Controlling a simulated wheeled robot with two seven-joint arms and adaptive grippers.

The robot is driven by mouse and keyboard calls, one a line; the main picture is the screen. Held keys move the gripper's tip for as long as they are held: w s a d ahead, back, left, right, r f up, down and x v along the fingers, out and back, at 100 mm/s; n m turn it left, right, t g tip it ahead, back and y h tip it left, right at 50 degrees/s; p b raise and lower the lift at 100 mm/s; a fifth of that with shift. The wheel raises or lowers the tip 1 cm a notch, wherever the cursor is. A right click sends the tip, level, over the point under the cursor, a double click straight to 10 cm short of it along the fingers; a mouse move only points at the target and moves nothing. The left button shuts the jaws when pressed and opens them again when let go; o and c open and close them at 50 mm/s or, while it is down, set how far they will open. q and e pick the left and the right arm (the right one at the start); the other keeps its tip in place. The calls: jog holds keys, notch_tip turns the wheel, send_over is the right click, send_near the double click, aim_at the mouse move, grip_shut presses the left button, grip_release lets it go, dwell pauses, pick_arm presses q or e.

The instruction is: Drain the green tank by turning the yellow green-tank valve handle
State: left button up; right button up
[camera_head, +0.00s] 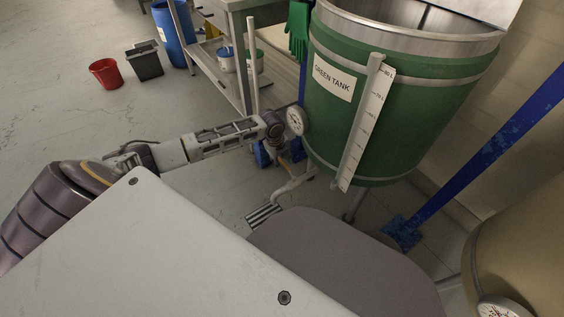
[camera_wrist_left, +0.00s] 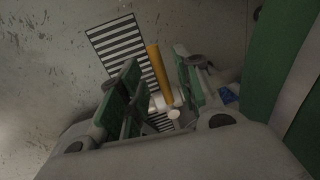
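The green tank (camera_head: 410,125) stands at the upper right of the head view, with a "GREEN TANK" label and a white level scale. My left gripper (camera_wrist_left: 158,88) is open in the left wrist view, its green-padded fingers apart. The yellow valve handle (camera_wrist_left: 159,72) shows as a straight bar between the fingers; I cannot tell whether either finger touches it. My right gripper is not in view.
A striped floor drain (camera_head: 263,216) lies below the tank and also shows in the left wrist view (camera_wrist_left: 122,50). A blue post (camera_head: 480,165) stands right of the tank. A workbench (camera_head: 215,75), blue barrel (camera_head: 172,35) and red bucket (camera_head: 105,73) are behind. Left floor is open.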

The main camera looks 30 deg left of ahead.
pick_arm(q)
jog(key=shift+c, duration=0.3)
grip_shut()
dwell(0.5)
